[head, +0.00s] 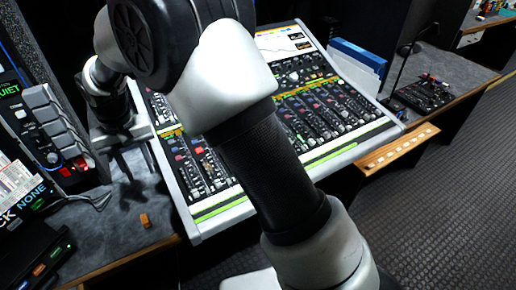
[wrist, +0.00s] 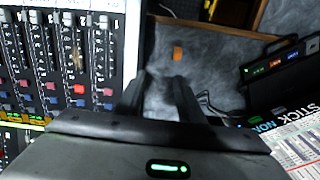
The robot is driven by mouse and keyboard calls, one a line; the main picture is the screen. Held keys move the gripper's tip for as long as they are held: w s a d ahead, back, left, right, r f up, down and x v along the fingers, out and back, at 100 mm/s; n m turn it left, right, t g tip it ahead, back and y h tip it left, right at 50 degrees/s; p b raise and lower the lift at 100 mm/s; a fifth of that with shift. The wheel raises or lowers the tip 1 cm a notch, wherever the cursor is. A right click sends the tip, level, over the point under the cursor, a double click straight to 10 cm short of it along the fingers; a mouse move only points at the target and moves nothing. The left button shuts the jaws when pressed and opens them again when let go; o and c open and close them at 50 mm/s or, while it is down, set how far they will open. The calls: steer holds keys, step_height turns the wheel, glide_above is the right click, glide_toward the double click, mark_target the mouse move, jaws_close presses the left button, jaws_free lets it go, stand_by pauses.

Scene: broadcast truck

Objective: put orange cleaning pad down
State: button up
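The orange cleaning pad (head: 145,220) is a small block lying on the grey desk top (head: 112,232), left of the mixing console. In the wrist view the pad (wrist: 178,54) lies beyond my fingertips, a little right of the middle, with bare grey surface around it. My gripper (head: 140,168) is above the desk beside the console's left edge. In the wrist view its two dark fingers (wrist: 160,80) are apart, with nothing between them. The pad is apart from the fingers.
The mixing console (head: 180,205) stands right of the pad. Dark boxes (head: 30,255) with lit buttons, a labelled panel and a cable are at the left. The desk's wooden front edge (wrist: 215,28) is close to the pad. Grey desk surface around the pad is clear.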

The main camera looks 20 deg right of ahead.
steer(key=s+d+r+m+t, duration=0.1)
steer(key=s+d+r, duration=0.2)
steer(key=d+r, duration=0.55)
steer(key=s+d+r+t, duration=0.2)
steer(key=s+d+r, duration=0.1)
steer(key=d+r, duration=0.6)
steer(key=s+d+m+t, duration=0.1)
steer(key=s+d+t, duration=0.1)
steer(key=s+d, duration=1.1)
steer(key=shift+s+d+r+m, duration=0.35)
steer(key=shift+s+r+m, duration=0.05)
steer(key=shift+s, duration=0.55)
